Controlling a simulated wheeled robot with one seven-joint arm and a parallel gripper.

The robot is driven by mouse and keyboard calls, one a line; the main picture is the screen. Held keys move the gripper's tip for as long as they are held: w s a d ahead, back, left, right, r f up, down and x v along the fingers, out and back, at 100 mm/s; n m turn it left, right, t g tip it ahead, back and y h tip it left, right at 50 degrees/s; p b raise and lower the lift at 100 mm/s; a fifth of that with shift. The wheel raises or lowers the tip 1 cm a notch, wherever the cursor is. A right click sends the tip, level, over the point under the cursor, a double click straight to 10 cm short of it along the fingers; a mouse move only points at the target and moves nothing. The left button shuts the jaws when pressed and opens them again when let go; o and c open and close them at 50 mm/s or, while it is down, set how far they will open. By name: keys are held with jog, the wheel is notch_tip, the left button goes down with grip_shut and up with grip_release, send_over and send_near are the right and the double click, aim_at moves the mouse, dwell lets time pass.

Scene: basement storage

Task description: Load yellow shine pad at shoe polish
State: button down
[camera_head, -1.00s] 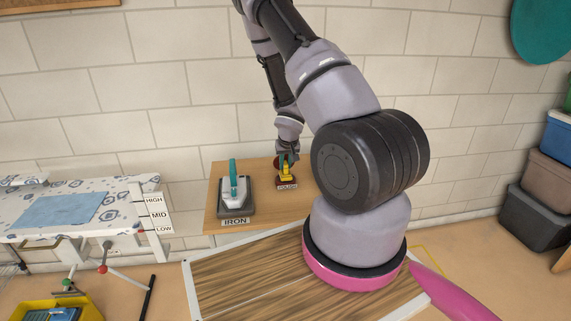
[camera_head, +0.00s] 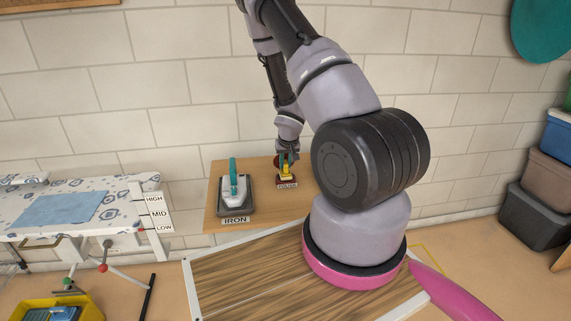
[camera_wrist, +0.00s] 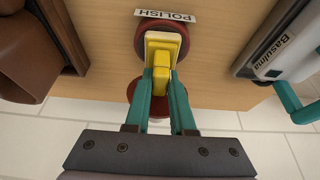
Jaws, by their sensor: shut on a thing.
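The yellow shine pad (camera_wrist: 162,42) is between the teal fingers of my gripper (camera_wrist: 161,86), which is shut on it. In the wrist view the pad sits over the dark red round shoe polish (camera_wrist: 143,42), beside the POLISH label (camera_wrist: 165,15). I cannot tell whether the pad touches the polish. In the head view my gripper (camera_head: 287,157) is at the shelf, with the yellow pad (camera_head: 286,171) below it and the POLISH label (camera_head: 287,186) in front.
An iron (camera_head: 235,193) with a teal handle stands on the wooden shelf (camera_head: 210,217), left of the polish. A brown object (camera_wrist: 30,55) is close on the left in the wrist view. An ironing board (camera_head: 112,207) stands at left, stacked bins (camera_head: 535,215) at right.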

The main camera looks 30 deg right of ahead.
aim_at(285, 162)
jog(key=shift+r, duration=3.45)
